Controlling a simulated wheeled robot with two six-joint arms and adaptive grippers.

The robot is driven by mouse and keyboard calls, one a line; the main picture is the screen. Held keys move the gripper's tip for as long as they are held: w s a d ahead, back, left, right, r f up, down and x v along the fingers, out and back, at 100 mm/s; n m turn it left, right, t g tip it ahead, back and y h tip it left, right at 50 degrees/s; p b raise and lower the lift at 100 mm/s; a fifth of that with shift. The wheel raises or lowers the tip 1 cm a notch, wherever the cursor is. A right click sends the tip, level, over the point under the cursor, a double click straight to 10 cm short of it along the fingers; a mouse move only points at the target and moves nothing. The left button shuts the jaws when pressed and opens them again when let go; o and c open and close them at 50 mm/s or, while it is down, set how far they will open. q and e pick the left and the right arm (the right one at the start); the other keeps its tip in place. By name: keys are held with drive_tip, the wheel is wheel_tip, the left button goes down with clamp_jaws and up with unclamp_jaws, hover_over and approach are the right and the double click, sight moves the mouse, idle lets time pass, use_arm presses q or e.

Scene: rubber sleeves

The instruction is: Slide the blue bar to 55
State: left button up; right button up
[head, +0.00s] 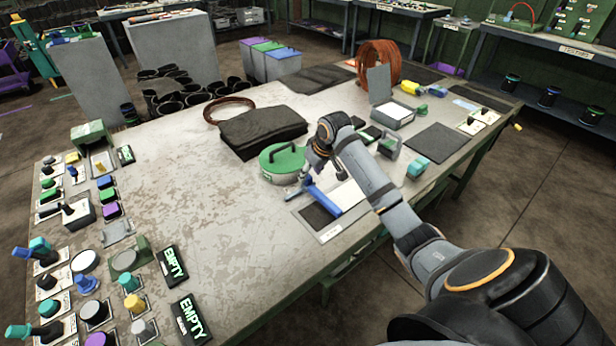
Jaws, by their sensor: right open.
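The blue bar (325,202) lies on a small panel near the right front edge of the table. Beside it are a black pad (318,215) and a white pad (349,196). A small label sits at the panel's front, too small to read, and I can make out no scale numbers. My right gripper (309,182) is open and points down over the far end of the bar. I cannot tell whether its fingers touch the bar. My left gripper is not in view.
Switches and knobs crowd the table's left end, with two EMPTY signs (173,266). The table's middle (235,230) is clear.

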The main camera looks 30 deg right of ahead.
sight(309, 177)
drive_tip(key=shift+x, duration=1.2)
drive_tip(key=shift+f, duration=0.3)
drive_tip(key=shift+w+f, duration=0.1)
drive_tip(key=shift+w, duration=0.05)
drive_tip(key=shift+c, duration=0.8)
drive_tip(key=c, duration=0.7)
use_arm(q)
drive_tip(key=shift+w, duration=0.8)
use_arm(e)
clamp_jaws()
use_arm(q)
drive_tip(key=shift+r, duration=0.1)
